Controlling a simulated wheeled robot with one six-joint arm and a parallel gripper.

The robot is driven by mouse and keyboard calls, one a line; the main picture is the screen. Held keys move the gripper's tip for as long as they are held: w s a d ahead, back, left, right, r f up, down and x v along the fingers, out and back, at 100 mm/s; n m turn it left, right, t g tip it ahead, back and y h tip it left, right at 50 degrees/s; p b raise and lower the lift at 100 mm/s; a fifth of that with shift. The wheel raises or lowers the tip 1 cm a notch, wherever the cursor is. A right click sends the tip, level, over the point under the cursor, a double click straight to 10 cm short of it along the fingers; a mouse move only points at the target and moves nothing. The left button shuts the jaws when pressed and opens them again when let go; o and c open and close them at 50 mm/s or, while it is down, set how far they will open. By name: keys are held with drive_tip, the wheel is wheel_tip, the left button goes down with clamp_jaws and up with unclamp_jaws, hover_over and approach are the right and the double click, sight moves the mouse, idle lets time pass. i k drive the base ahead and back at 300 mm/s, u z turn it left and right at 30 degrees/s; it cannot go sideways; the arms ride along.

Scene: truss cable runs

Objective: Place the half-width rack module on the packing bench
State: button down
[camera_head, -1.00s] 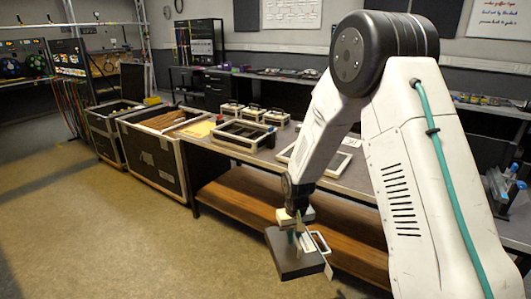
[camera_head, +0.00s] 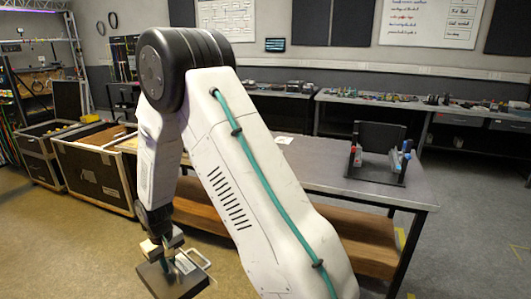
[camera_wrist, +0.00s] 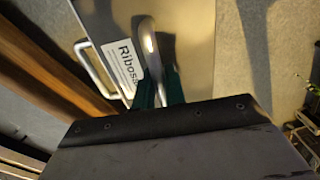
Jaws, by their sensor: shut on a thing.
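The rack module (camera_head: 172,285) is a dark flat box with a pale front panel and metal handles, low at the lower left of the head view. My gripper (camera_head: 174,262) is shut on it and holds it off the floor, in front of the bench. In the wrist view its panel bears a "Ribosa…" label (camera_wrist: 121,66), and my teal gripper fingers (camera_wrist: 160,88) close around a metal handle (camera_wrist: 151,45). A second handle stands free at left. A grey-topped bench (camera_head: 310,165) with a wooden lower shelf stands behind my arm, which hides part of it.
A black stand (camera_head: 375,180) with red and blue handled items stands on the bench's right part. The top beside it looks largely clear. Open flight cases (camera_head: 95,180) stand at left. A back counter (camera_head: 400,105) carries small gear. Floor is open at right.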

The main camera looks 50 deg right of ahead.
sight(304, 167)
drive_tip(key=k, duration=0.5)
drive_tip(key=z, duration=1.1)
drive_tip(key=i, duration=0.3)
drive_tip(key=z, duration=0.05)
